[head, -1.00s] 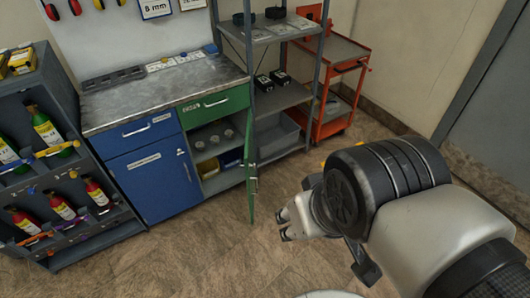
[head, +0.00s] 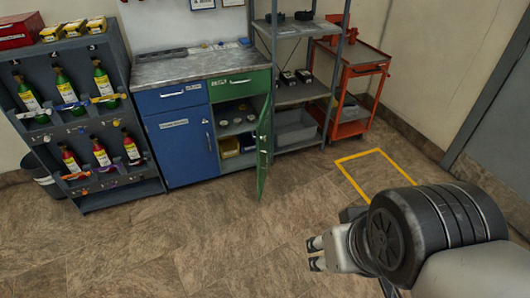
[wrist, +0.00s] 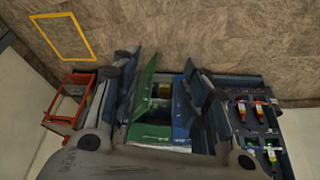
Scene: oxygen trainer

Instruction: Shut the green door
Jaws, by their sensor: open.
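The green door (head: 264,148) of the workbench cabinet stands open, swung out toward the room and hinged at the right side of its compartment. The open compartment (head: 238,144) shows shelves with small round items and yellow and blue bins. In the wrist view the green door (wrist: 142,90) appears upside down between my fingers. My gripper (head: 315,253) is open and empty, in front of the cabinet and to the right of the door, well apart from it. It also shows in the wrist view (wrist: 165,85), with its two dark fingers spread.
A blue door (head: 183,154) and drawers beside the compartment are shut. A bottle rack (head: 95,130) stands left, a grey shelf unit (head: 292,93) and orange cart (head: 352,80) right. Yellow floor marking (head: 375,172) lies right. The floor (head: 190,235) in front is clear.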

